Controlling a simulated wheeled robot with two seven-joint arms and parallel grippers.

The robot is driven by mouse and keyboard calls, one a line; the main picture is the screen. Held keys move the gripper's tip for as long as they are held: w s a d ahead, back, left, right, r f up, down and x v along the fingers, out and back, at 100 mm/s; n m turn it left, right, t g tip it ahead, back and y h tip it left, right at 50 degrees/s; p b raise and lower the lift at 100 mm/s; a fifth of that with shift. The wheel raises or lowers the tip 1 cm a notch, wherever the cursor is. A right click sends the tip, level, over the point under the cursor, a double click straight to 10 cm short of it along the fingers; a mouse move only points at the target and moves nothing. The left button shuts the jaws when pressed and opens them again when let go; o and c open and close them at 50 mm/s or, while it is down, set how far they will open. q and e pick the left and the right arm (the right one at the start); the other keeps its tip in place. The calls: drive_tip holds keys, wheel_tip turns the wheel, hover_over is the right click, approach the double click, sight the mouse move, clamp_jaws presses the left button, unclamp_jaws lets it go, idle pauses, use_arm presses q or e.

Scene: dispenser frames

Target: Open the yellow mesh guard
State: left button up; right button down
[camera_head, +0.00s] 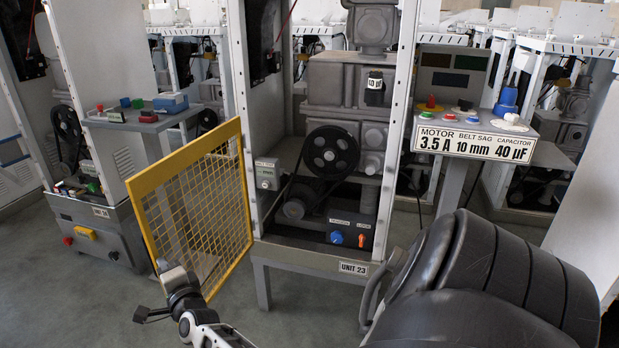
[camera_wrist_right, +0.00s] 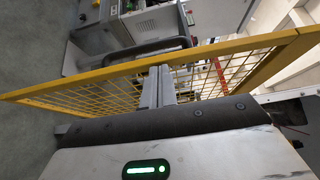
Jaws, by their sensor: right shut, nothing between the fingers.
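The yellow mesh guard (camera_head: 200,210) stands swung out from the left post of Unit 23, and the bay behind it shows uncovered. My right gripper (camera_head: 162,266) is at the guard's lower, free corner in the head view. In the right wrist view, its two grey fingers (camera_wrist_right: 159,72) are together, with nothing between them. They overlap the yellow frame bar of the guard (camera_wrist_right: 90,84); I cannot tell whether they touch it. A dark curved handle (camera_wrist_right: 135,49) shows just beyond the frame bar. My left gripper is not in view.
Unit 23 (camera_head: 353,268) holds a black pulley (camera_head: 330,152) and a blue knob (camera_head: 336,237). A labelled panel (camera_head: 475,144) stands to its right. Another machine (camera_head: 97,228) stands left, beyond the guard. Grey floor (camera_head: 310,320) is clear in front.

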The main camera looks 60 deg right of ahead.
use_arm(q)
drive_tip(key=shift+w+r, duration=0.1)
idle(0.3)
